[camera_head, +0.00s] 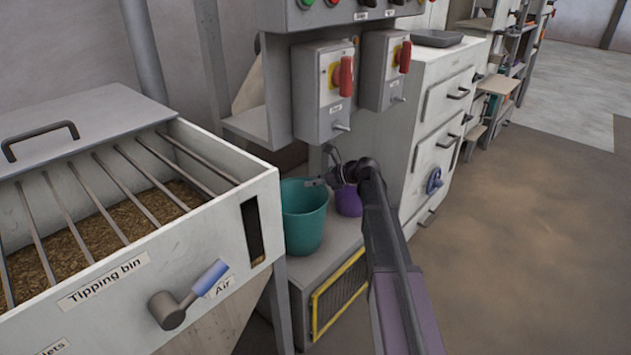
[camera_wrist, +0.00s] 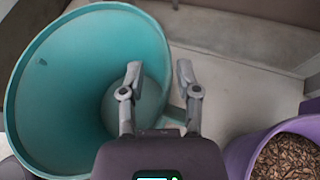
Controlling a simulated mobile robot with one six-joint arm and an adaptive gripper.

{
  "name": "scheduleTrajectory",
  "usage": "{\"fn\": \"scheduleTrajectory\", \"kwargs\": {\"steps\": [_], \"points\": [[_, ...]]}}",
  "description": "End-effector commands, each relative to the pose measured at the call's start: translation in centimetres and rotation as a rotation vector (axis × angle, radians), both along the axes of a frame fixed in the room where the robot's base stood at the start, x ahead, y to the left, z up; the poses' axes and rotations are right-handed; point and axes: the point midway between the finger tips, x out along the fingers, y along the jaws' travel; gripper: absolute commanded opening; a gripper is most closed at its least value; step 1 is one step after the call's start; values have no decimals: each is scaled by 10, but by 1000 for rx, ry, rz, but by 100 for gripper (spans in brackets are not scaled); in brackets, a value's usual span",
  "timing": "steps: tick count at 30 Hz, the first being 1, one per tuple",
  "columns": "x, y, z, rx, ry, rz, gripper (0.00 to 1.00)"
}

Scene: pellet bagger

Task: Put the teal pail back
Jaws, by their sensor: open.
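The teal pail (camera_head: 303,222) stands upright on a low grey platform beneath the switch boxes. In the wrist view the pail (camera_wrist: 55,85) fills the left side, and I look into its empty-looking inside. My gripper (camera_head: 316,183) is at the pail's right rim. In the wrist view my gripper (camera_wrist: 159,70) is open with nothing held. Its left finger shows over the pail's inside and its right finger outside the rim, so the rim lies between them. I cannot tell whether either finger touches it.
A purple pail (camera_head: 348,201) with brown pellets, also in the wrist view (camera_wrist: 238,158), stands close right of the teal one. The tipping bin (camera_head: 215,225) with bars and a blue-handled lever (camera_head: 209,277) is at left. White drawers (camera_head: 440,125) stand behind. Open floor (camera_head: 520,230) lies right.

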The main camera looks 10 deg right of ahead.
Motion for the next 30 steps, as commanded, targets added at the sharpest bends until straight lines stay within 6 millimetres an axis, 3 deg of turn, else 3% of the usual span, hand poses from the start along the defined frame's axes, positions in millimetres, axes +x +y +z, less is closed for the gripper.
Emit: {"fn": "scheduleTrajectory", "kwargs": {"steps": [8, 24, 30], "points": [[-11, -20, 13, 0, 1, -1, 43], [-46, -86, 45, 0, 0, 0, 43], [-51, -96, 48, 0, -1, 1, 43]]}}
